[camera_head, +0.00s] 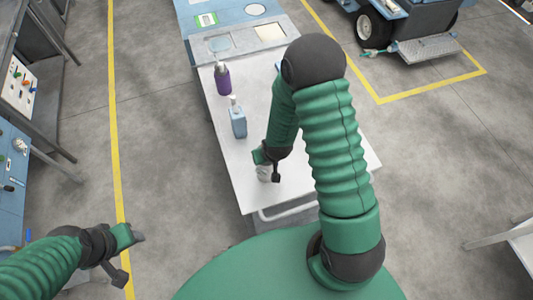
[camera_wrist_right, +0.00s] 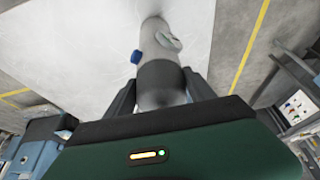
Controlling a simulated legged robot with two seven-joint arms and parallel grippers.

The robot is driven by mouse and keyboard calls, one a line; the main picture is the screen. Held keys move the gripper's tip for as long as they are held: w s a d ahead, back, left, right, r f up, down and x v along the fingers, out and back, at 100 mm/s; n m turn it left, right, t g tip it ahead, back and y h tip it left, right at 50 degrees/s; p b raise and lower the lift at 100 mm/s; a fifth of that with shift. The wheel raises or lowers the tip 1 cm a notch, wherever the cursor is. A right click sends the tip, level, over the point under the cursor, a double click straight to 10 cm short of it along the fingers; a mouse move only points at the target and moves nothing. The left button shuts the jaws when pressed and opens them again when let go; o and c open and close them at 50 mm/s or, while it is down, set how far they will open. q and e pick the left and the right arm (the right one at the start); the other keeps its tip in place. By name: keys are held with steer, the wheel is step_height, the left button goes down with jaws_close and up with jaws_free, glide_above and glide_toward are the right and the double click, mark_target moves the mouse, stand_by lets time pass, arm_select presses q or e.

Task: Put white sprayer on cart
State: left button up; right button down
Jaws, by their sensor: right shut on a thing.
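The white sprayer (camera_wrist_right: 163,60) is between the fingers of my right gripper (camera_wrist_right: 165,92) in the right wrist view. It has a grey-white body, a dark band near the fingers and a small blue part at its side. In the head view my right gripper (camera_head: 262,163) is low over the near part of the white cart top (camera_head: 249,190), with part of the sprayer (camera_head: 264,174) showing below it. Whether the sprayer touches the surface is not clear. My left gripper (camera_head: 134,237) is at the lower left, away from the cart; its finger gap is not clear.
A purple bottle (camera_head: 223,80) and a light blue bottle (camera_head: 238,121) stand on the cart's left side. Blue and grey trays (camera_head: 220,44) are at its far end. A cart handle (camera_head: 290,210) is at the near edge. A workbench (camera_head: 14,165) is on the left.

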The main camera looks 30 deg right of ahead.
steer(key=c, duration=0.8)
jaws_free()
steer(key=o, duration=0.5)
steer(key=shift+s, duration=0.15)
steer(key=shift+a, duration=0.1)
steer(key=shift+r, duration=0.15)
